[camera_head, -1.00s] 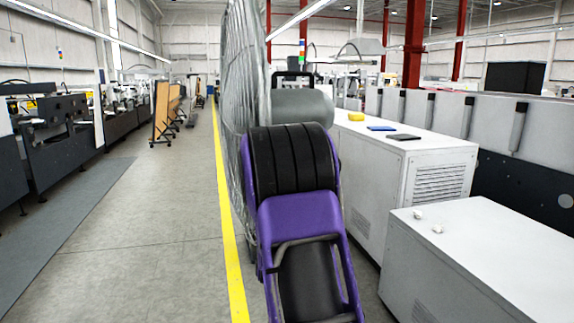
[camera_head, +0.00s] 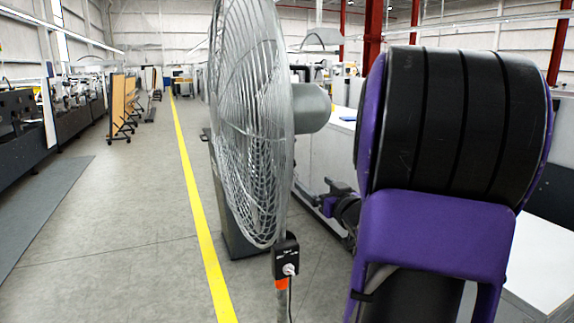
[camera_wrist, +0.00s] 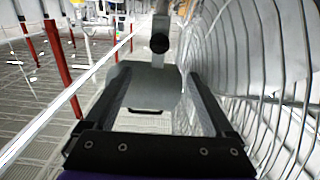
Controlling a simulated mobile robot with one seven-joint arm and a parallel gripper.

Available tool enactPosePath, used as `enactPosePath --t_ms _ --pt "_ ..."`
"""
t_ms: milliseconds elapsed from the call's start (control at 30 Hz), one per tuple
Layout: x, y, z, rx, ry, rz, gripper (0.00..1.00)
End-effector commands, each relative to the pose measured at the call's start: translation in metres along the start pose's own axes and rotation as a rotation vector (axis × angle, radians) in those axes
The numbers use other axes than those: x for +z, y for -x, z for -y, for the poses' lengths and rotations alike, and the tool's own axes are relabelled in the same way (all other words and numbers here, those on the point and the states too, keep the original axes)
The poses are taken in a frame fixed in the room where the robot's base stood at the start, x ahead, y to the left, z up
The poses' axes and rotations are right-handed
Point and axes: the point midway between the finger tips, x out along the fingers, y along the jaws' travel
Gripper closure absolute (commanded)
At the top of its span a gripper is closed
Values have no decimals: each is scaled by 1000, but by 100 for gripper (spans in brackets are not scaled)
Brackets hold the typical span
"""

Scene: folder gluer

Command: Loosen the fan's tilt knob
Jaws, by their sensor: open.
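The pedestal fan stands in the middle of the head view, its wire grille (camera_head: 250,125) facing left and its grey motor housing (camera_head: 313,108) on the right. A black round knob (camera_wrist: 160,43) shows at the fan's neck in the wrist view; I take it for the tilt knob. My gripper (camera_wrist: 155,82) is open, its two dark fingers apart. The grey housing (camera_wrist: 150,88) shows between the fingers, with the knob beyond the fingertips. The fingers do not touch the knob. In the head view, my purple and black arm covers much of the right side.
The fan's grille (camera_wrist: 255,75) runs close along the right finger in the wrist view. A black control box (camera_head: 286,257) with a cable is on the fan's pole. White cabinets stand behind my arm.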

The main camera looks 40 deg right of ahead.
Motion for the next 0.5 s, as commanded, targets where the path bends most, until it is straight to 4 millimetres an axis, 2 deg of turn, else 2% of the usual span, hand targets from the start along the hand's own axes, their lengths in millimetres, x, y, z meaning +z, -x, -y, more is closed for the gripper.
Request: enactPosePath --t_ms 167,500 --pt "1 -31 1 -2 -2 0 12" --pt "0 -107 1 -1 -2 -1 12"
